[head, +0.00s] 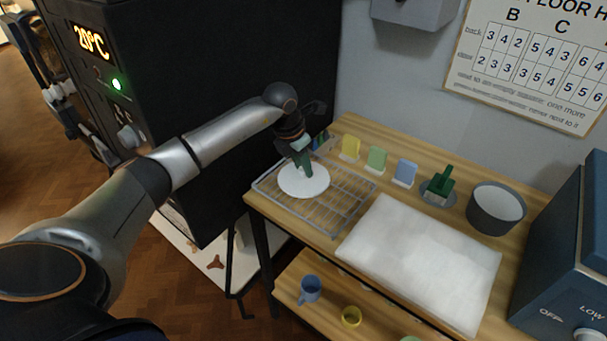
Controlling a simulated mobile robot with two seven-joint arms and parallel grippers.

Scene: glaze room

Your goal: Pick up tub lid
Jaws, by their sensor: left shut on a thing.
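The tub lid (304,183) is a flat white disc at the left end of the wooden table, over the wire rack (345,212). My left gripper (303,168) comes down on the lid from above and is shut on it at its middle. The fingers hide the part they grip. I cannot tell whether the lid rests on the rack or hangs just above it. A round grey tub (497,208) with a pale inside stands at the right of the table. My right gripper is not in view.
A white slab (420,262) fills the table's front middle. Yellow, green and blue tiles (405,173) stand along the back, beside a green-handled item (440,184). A dark kiln (200,90) is at left, a blue box (565,265) at right. The lower shelf holds a blue mug (310,289).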

